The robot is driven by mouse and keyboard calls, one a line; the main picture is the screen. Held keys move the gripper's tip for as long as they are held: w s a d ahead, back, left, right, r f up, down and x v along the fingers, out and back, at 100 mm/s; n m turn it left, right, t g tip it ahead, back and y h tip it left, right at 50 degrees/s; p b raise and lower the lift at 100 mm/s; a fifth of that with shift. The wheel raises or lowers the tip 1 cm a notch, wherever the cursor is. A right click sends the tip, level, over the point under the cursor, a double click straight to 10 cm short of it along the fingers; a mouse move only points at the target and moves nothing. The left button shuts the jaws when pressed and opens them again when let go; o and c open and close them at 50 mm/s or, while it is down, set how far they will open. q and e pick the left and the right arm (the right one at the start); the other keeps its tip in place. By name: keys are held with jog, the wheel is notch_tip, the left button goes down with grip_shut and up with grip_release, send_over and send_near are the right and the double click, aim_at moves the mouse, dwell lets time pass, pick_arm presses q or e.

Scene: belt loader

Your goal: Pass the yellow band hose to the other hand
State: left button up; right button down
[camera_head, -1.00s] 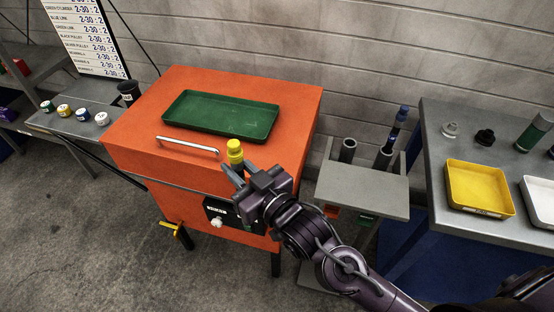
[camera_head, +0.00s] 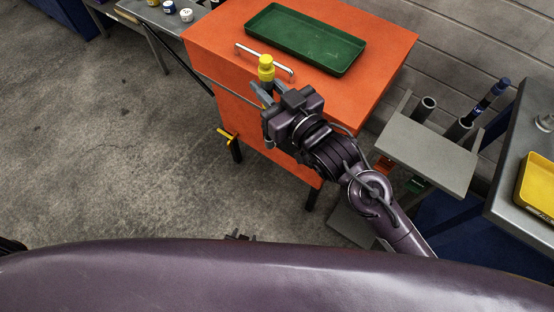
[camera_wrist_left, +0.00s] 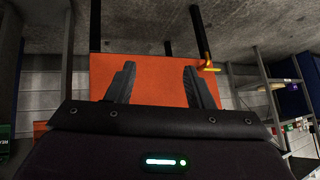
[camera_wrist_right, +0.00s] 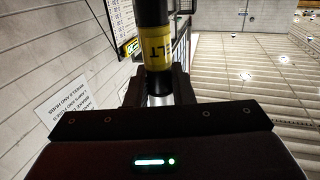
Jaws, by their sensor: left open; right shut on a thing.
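The yellow band hose (camera_head: 265,68) shows its yellow upper end in the head view, standing up from my right gripper (camera_head: 264,92), in front of the orange machine. In the right wrist view the hose (camera_wrist_right: 155,50) is a dark cylinder with a yellow lettered band, and my right fingers are shut on it below the band. My left gripper (camera_head: 238,236) is mostly hidden in the head view behind the large purple arm link; only its dark tips show. In the left wrist view my left gripper (camera_wrist_left: 160,82) is open and empty, facing the orange machine, apart from the hose.
The orange machine (camera_head: 340,105) carries a green tray (camera_head: 305,40) and a front handle (camera_head: 263,58). A yellow lever (camera_head: 227,137) sticks out at its lower left. A grey holder (camera_head: 425,155) with tubes and a table with a yellow tray (camera_head: 538,185) stand right. The floor at left is clear.

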pick_arm(q)
jog(key=w+d+r+n+t, duration=0.1)
jog(key=w+d+r+t, duration=0.25)
jog(key=r, duration=0.55)
jog(key=w+d+r+t, duration=0.2)
jog(key=w+d+r, duration=0.3)
jog(key=r, duration=0.4)
notch_tip(320, 180, up, 19)
jog(key=d+n+t+y, duration=0.2)
jog(key=n+t+y, duration=0.1)
jog(key=n+t, duration=0.15)
jog(key=w+a, duration=0.2)
jog(key=w, duration=1)
jog(key=shift+a, duration=0.2)
jog(key=shift+c, duration=0.4)
